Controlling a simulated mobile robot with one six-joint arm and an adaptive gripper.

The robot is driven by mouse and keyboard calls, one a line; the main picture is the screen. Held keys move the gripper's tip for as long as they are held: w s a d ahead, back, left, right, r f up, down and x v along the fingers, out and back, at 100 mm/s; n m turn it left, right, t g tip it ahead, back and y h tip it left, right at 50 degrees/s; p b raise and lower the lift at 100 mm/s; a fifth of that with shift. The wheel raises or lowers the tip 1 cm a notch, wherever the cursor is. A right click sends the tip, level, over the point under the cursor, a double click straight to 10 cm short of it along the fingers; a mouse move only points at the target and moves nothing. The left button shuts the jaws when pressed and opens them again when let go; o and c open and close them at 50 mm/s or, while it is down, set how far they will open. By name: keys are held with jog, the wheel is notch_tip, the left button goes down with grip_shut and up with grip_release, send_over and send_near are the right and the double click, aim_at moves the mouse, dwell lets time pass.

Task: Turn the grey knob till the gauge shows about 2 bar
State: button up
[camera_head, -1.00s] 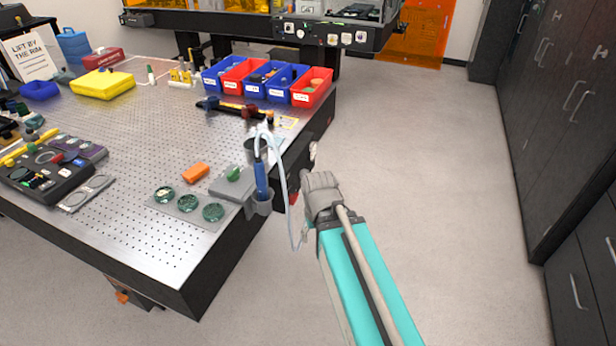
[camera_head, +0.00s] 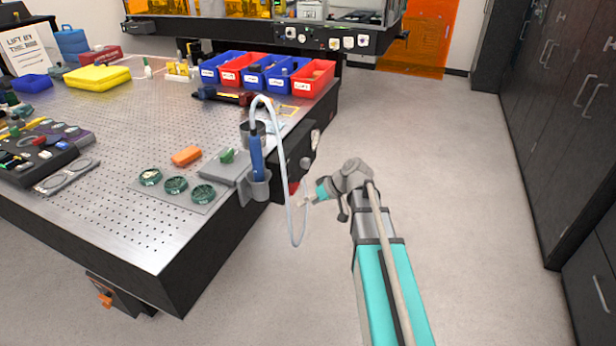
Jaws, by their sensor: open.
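A grey knob (camera_head: 306,163) sits on the dark right side of the table, partly beside the looped hose. A small pale round face (camera_head: 315,138), which looks like the gauge, is just above and right of it. It is too small and slanted to read. My gripper (camera_head: 303,201) is open and empty, below the knob and apart from it in the picture. Its small fingers point left, close to the hose, and their gap is hard to make out.
A pale hose (camera_head: 287,180) loops from a blue handpiece (camera_head: 257,158) in a grey holder (camera_head: 258,187) at the table edge and hangs close to my gripper. A red part (camera_head: 293,187) is on the table side. The floor (camera_head: 455,190) to the right is clear.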

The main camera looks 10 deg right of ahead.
jog(key=w+d+f+n+t+y+b, duration=0.2)
jog(key=w+d+t+y+b, duration=0.15)
jog(key=w+d+b, duration=0.4)
jog(key=n+t+y+b, duration=0.1)
jog(key=t+y+b, duration=0.1)
jog(key=t+b, duration=0.35)
send_near(309, 165)
jog(key=s+d, duration=0.1)
jog(key=s+d+r+g, duration=0.1)
jog(key=shift+d, duration=0.35)
jog(key=x, duration=1.3)
jog(key=shift+w+a+f, duration=0.1)
jog(key=shift+w+a, duration=0.1)
jog(key=shift+a, duration=0.15)
jog(key=c, duration=1.1)
